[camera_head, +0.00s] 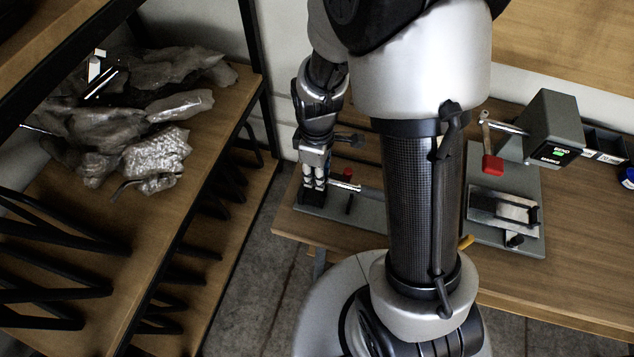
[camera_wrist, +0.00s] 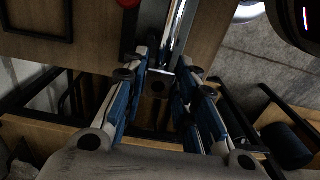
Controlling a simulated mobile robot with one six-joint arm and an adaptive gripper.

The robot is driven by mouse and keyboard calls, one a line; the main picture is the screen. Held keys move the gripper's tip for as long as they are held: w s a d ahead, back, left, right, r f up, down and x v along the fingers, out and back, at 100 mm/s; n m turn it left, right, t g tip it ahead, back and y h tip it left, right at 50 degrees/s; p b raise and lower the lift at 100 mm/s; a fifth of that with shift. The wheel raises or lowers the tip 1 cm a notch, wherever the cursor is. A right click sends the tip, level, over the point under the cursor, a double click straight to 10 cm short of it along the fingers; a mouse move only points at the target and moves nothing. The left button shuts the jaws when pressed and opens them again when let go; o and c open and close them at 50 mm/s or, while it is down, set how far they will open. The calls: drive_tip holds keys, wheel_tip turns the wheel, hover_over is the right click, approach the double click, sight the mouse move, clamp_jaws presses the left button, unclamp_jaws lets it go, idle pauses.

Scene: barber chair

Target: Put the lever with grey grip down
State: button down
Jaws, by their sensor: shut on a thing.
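My gripper (camera_head: 314,188) is at the left end of the bench, low over a grey base plate (camera_head: 368,207). In the wrist view my gripper (camera_wrist: 162,76) has its blue-padded fingers on both sides of the dark grey grip (camera_wrist: 158,86) and is shut on it. The grip is mostly hidden between the fingers. The lever's chrome rod (camera_wrist: 177,28) runs from the grip to the top of the wrist view. In the head view a short piece of the rod (camera_head: 346,186) shows just right of the fingers, lying nearly level.
A red-gripped lever (camera_head: 492,163) hangs by a grey box (camera_head: 553,128) on the bench's (camera_head: 590,225) right side. A small red part (camera_head: 348,175) is beside the rod. At left, a shelf (camera_head: 225,110) bears crumpled grey wrapped pieces (camera_head: 155,160). Floor shows between shelf and bench.

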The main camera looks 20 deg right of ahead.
drive_tip(key=shift+f+b, duration=0.7)
drive_tip(key=shift+f, duration=1.4)
drive_tip(key=shift+f, duration=0.1)
drive_tip(key=shift+f+b, duration=0.5)
drive_tip(key=c, duration=1.6)
unclamp_jaws()
drive_tip(key=shift+o, duration=0.2)
drive_tip(key=shift+r, duration=0.1)
wheel_tip(320, 180, up, 13)
drive_tip(key=p, duration=0.5)
drive_tip(key=shift+r, duration=0.1)
drive_tip(key=s+r+m+t, duration=0.4)
drive_tip(key=s+r+m, duration=0.6)
drive_tip(key=s+r, duration=0.5)
wheel_tip(320, 180, up, 4)
drive_tip(key=shift+f+m+t, duration=0.25)
drive_tip(key=shift+m+t, duration=0.05)
drive_tip(key=shift+m, duration=0.1)
